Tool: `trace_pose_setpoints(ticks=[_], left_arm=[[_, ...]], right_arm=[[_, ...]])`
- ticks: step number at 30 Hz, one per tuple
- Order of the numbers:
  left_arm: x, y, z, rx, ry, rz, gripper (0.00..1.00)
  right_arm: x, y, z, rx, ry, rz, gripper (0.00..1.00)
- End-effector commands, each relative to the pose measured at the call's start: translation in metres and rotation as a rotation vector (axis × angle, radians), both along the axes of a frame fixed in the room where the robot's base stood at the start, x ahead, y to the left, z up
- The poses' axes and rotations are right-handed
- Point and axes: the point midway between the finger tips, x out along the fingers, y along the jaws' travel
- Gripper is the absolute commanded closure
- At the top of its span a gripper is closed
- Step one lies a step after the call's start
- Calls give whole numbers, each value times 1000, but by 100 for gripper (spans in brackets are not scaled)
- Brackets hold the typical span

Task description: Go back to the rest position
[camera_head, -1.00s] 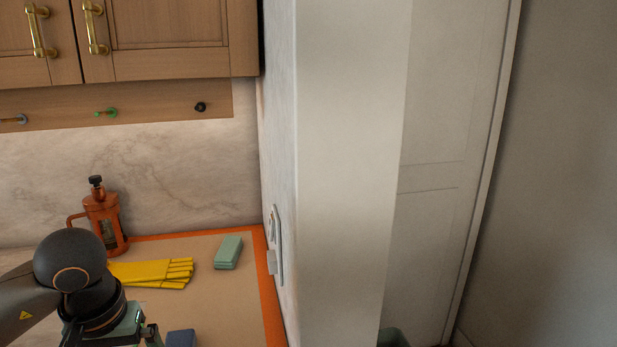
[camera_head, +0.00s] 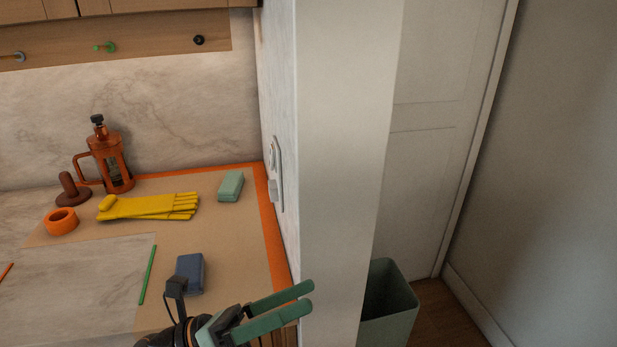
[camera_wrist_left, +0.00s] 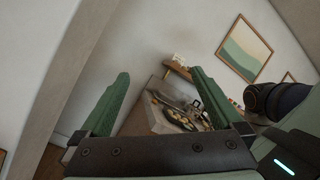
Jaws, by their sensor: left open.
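My left gripper (camera_head: 305,299) is low in the head view, near the right edge of the counter and the wall corner. Its two green fingers point right and are apart, with nothing between them. In the left wrist view the open fingers (camera_wrist_left: 158,88) frame a distant wooden unit holding a record player (camera_wrist_left: 180,108). My right gripper is not in the head view.
A wall end (camera_head: 340,150) stands close by the gripper. A green bin (camera_head: 392,305) stands beyond it.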

Motion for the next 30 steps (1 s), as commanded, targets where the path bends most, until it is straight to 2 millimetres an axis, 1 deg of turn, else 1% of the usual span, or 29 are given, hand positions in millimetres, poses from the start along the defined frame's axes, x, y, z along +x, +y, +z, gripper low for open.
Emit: trace_pose_setpoints(ticks=[1,2,3,4,5,6,8,9,11,12,14,15,18,21,22,30], left_arm=[[16,12,-14,-126,234,67,0],[27,22,-24,-200,370,105,0],[39,35,-41,-301,551,157,0],[46,46,-57,-379,686,195,0],[52,57,-76,-458,821,234,0],[56,71,-103,-563,994,286,0],[55,91,-146,-710,1226,358,0],[50,102,-173,-804,1365,404,0],[36,116,-215,-940,1559,475,0],[23,124,-241,-1029,1677,520,0],[2,133,-277,-1155,1833,588,0],[-14,137,-298,-1231,1923,629,0],[-50,144,-337,-1394,2098,720,0],[-77,146,-360,-1507,2205,784,0],[-82,146,-364,-1527,2224,797,0],[-82,146,-364,-1527,2224,797,0]], right_arm=[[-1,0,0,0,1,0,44],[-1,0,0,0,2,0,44],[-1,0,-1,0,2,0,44],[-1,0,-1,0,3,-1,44],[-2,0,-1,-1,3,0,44],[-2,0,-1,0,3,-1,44],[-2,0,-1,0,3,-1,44],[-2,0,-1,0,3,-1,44],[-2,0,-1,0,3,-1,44],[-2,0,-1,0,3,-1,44],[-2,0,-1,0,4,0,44],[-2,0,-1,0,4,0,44],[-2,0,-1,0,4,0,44],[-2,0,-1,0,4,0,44],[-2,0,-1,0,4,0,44],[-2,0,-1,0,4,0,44]])
